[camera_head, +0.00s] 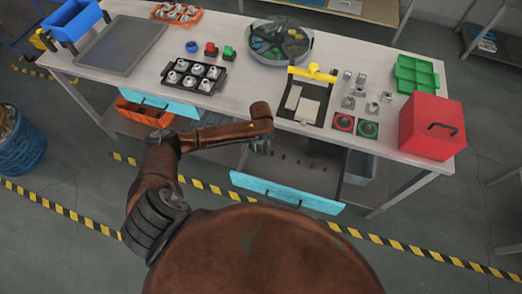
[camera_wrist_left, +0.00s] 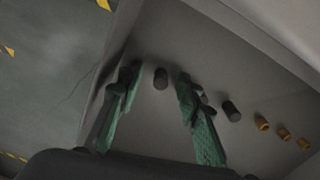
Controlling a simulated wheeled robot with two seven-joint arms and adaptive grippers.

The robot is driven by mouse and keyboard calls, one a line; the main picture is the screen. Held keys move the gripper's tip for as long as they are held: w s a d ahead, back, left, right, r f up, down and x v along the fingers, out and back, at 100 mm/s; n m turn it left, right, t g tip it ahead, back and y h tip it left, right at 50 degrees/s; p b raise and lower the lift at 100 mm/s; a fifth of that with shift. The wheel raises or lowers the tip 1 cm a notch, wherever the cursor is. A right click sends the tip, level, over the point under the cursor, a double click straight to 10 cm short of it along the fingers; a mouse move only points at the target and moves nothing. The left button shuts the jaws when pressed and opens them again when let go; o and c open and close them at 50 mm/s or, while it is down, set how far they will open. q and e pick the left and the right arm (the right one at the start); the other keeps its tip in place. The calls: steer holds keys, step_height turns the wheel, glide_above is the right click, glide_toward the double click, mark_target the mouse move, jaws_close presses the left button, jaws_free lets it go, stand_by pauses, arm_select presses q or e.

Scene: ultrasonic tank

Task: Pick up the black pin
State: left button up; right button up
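My left gripper (camera_head: 262,146) is over the open drawer below the table. In the left wrist view the gripper (camera_wrist_left: 158,80) is open, with its two green-padded fingers apart. A short black pin (camera_wrist_left: 161,78) shows between the fingertips, on the drawer floor; it does not look gripped. A second black pin (camera_wrist_left: 231,111) lies just right of the right finger. In the head view the arm and gripper hide part of the drawer. My right gripper is not in view.
Several brass pieces (camera_wrist_left: 283,133) continue the row to the right in the drawer. The drawer has a cyan front (camera_head: 287,192) and side walls close to the gripper. The table (camera_head: 232,105) above holds a black tray (camera_head: 193,77) and a red box (camera_head: 431,125).

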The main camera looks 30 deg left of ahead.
arm_select(q)
jaws_close()
stand_by(0.3)
steer(key=shift+r, duration=0.15)
